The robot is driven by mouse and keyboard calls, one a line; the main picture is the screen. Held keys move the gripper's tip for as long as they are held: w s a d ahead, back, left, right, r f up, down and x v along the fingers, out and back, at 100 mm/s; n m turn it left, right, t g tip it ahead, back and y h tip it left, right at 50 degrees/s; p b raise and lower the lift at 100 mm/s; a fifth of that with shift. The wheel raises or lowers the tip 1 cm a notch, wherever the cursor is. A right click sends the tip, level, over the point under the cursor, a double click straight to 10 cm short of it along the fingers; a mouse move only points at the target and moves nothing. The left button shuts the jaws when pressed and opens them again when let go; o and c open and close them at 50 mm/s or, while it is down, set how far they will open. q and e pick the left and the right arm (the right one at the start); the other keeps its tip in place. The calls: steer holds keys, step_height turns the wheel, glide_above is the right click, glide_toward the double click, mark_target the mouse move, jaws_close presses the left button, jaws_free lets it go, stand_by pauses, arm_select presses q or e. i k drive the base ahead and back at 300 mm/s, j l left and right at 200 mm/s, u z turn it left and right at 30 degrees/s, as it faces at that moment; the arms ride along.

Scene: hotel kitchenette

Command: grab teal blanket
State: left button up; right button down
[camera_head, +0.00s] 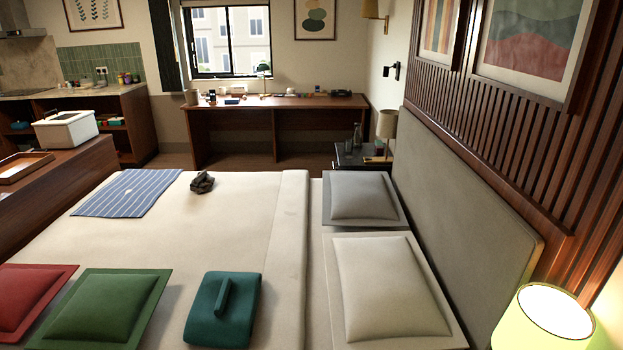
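A folded teal blanket (236,318) lies on the near part of the bed, at the bottom middle of the head view. It has a raised strip on top that looks like a handle or fold. It lies just right of a green cushion, with a narrow strip of bare bed between them. Neither of my grippers shows in the head view.
The bed (240,225) fills the foreground. On it lie a green cushion (98,306), red cushion (25,298), striped blue cloth (128,192), dark bundle (202,182), white pillow (388,285) and grey pillow (362,198). A lit lamp (552,312) stands at lower right.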

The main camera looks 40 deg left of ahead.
mark_target(222, 314)
steer(key=u, duration=0.45)
steer(key=k+u, duration=0.15)
steer(key=u, duration=0.35)
steer(key=k+u, duration=0.1)
steer(key=u, duration=0.35)
steer(key=k+u, duration=0.1)
steer(key=u, duration=0.4)
steer(key=i+j, duration=0.55)
steer(key=i, duration=0.15)
